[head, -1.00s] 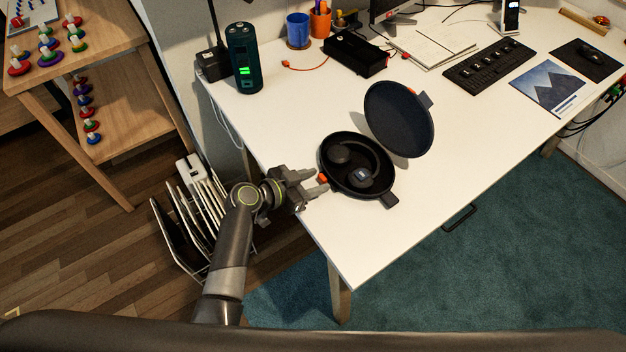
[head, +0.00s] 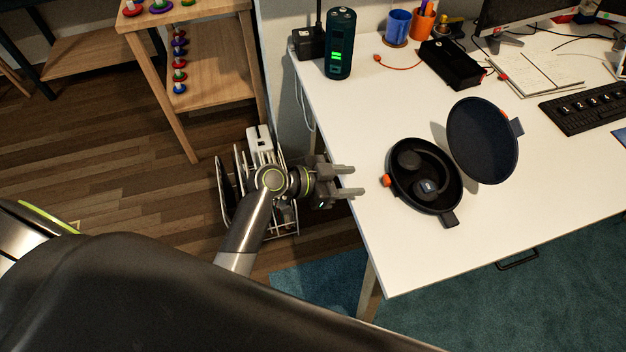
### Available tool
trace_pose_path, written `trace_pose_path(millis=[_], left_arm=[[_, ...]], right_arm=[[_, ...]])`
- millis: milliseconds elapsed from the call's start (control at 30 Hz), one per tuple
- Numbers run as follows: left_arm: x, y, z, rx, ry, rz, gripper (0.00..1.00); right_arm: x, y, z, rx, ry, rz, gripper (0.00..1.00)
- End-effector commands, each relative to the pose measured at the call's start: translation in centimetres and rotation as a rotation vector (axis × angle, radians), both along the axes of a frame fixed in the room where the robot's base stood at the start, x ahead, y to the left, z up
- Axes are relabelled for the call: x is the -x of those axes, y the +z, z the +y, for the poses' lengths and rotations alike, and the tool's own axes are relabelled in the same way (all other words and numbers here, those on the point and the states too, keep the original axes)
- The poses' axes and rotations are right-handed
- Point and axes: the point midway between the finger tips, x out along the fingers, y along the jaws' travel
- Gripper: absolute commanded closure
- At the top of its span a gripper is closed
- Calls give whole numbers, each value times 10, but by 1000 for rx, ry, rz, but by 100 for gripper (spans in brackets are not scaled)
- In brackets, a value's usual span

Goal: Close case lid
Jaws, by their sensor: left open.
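The dark round case (head: 449,207) lies open on the white desk, with black headphones (head: 425,173) inside it. Its lid (head: 482,141) stands tilted up and back on the right side of the case. An orange tab (head: 386,180) sits on the case's left edge, and a dark tab shows at its near edge. My left gripper (head: 358,181) is open and empty, at the desk's left edge. Its fingers point right toward the case, with a small gap to the orange tab. My right gripper is not in view.
On the white desk (head: 420,262) stand a dark green cylinder (head: 340,44), a blue cup (head: 397,27), a black box (head: 451,64) and a keyboard (head: 588,107). A rack (head: 262,150) stands on the floor below my left arm. The desk in front of the case is clear.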

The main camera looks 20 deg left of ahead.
Motion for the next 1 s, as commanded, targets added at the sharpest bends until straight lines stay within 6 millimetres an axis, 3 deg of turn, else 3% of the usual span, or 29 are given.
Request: trace_pose_path(millis=[200, 400, 900, 1000], left_arm=[[27, 16, 36, -6, -1, 0, 55], [44, 28, 59, -4, 0, 2, 55], [51, 35, 68, 1, -1, 1, 55], [51, 35, 67, 1, -1, 1, 55]], right_arm=[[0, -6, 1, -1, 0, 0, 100], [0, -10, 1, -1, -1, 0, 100], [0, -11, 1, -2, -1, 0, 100], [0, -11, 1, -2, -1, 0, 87]])
